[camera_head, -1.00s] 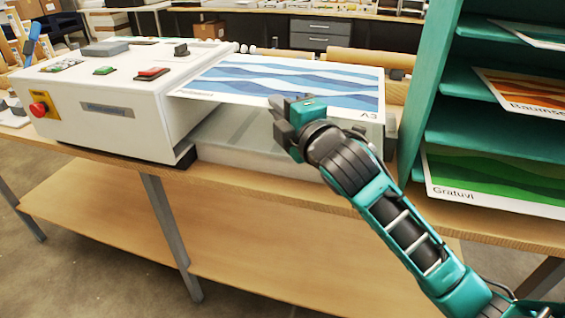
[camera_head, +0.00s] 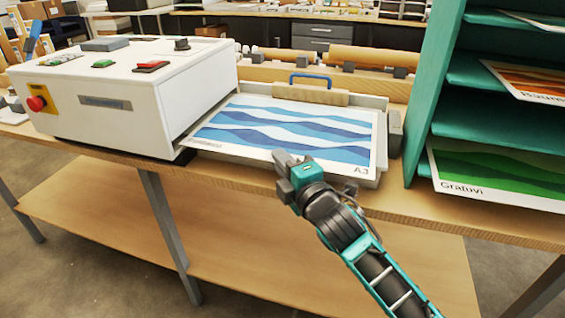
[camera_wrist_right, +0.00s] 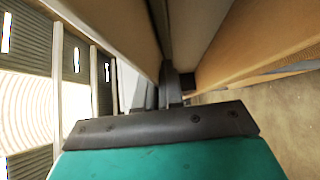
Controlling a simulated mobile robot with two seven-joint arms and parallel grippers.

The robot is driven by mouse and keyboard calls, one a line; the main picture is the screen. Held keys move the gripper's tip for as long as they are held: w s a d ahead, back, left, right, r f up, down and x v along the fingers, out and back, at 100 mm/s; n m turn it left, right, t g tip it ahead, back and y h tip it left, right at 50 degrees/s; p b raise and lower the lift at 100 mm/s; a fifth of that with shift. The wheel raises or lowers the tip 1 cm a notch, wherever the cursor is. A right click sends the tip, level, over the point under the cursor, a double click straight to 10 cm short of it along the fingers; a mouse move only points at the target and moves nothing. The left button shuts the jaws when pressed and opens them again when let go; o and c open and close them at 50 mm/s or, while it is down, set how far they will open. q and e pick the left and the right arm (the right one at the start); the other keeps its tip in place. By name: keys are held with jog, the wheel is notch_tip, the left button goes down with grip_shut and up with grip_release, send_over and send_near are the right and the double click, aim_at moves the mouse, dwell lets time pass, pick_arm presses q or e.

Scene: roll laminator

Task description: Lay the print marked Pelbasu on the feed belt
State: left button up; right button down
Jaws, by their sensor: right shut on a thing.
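A print with blue and white waves (camera_head: 290,127), marked A3 at its near right corner, lies flat over the laminator's feed belt (camera_head: 368,100). Its name at the near left corner is too small to read. The print covers most of the belt, and I cannot tell whether it touches all over. My right gripper (camera_head: 285,163) is shut on the print's near edge. The right wrist view shows the closed fingers (camera_wrist_right: 172,88) close up, with the print hard to make out. My left gripper is not in view.
The white laminator (camera_head: 120,95) stands left of the belt. A teal rack (camera_head: 425,110) with other prints, one marked Gratuvi (camera_head: 495,170), stands close on the right. A wooden block with a blue handle (camera_head: 310,92) and rolls (camera_head: 370,58) lie behind the belt.

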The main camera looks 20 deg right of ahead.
jog(key=c, duration=1.3)
grip_release()
jog(key=shift+f, duration=0.1)
jog(key=shift+o, duration=0.2)
jog(key=s+d, duration=0.2)
jog(key=s, duration=1)
jog(key=s+f+m+g, duration=0.3)
jog(key=s+f+m, duration=0.3)
jog(key=f, duration=0.6)
jog(key=s+f+m+g+h, duration=0.1)
jog(key=s+f+m+g, duration=0.3)
jog(key=f+m, duration=0.7)
notch_tip(320, 180, down, 3)
jog(key=shift+s+r+m, duration=0.2)
jog(key=shift+s+m, duration=0.1)
jog(key=shift+s, duration=0.65)
jog(key=shift+a, duration=0.1)
